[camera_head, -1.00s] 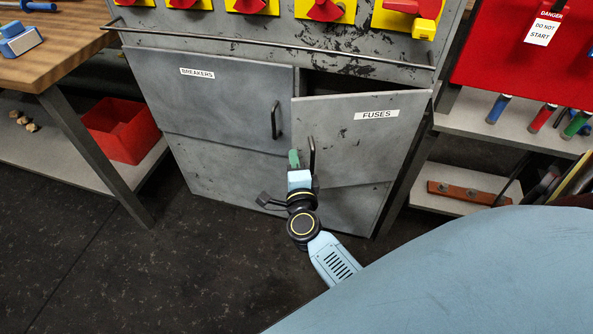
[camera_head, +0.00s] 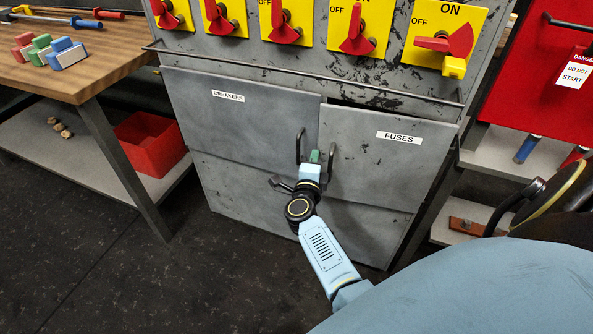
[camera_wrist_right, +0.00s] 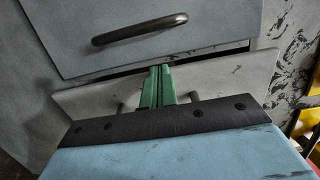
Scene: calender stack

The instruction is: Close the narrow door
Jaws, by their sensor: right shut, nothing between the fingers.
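The narrow door, labelled FUSES (camera_head: 375,165), is the right-hand door of the grey cabinet. It stands slightly ajar, with a dark gap along its top left edge. Its dark handle (camera_head: 331,164) is near its left edge. My right gripper (camera_head: 315,157) is shut and empty at that edge, just left of the handle. In the right wrist view its green fingers (camera_wrist_right: 157,85) point at the gap between the doors; they partly hide the FUSES handle. I cannot tell whether they touch the door. My left gripper is not in view.
The wider BREAKERS door (camera_head: 240,120) with its own handle (camera_head: 300,145) is on the left. A rail (camera_head: 300,76) crosses above both doors, below red and yellow switches. A wooden table (camera_head: 90,75) is at left, a red bin (camera_head: 150,142) under it. Dark floor is clear in front.

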